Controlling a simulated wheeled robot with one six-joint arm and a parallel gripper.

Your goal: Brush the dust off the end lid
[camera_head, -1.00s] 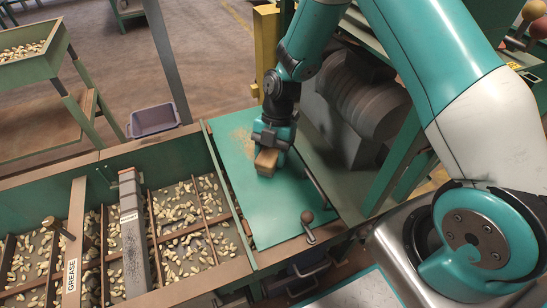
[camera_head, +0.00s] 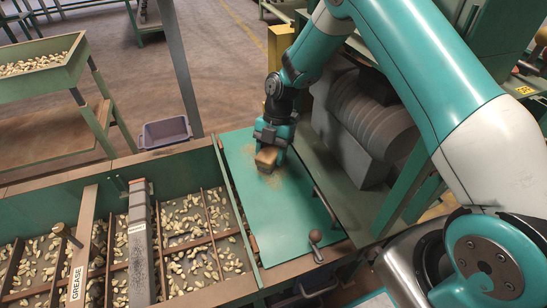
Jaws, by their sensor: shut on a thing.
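The end lid (camera_head: 273,221) is a flat green panel covering the right end of the long hopper. Tan dust lies on its upper part, around the brush and toward the back edge. My gripper (camera_head: 272,143) is over the upper middle of the lid, shut on a brush (camera_head: 266,159) with a wooden block. The brush is down at the lid's surface among the dust; its bristles are hard to make out.
Open hopper compartments with nuts (camera_head: 185,218) lie left of the lid. A grease-marked bar (camera_head: 79,262) and a grey bar (camera_head: 141,245) cross them. A purple tray (camera_head: 165,132) sits behind. A grey motor (camera_head: 369,112) stands right of the lid.

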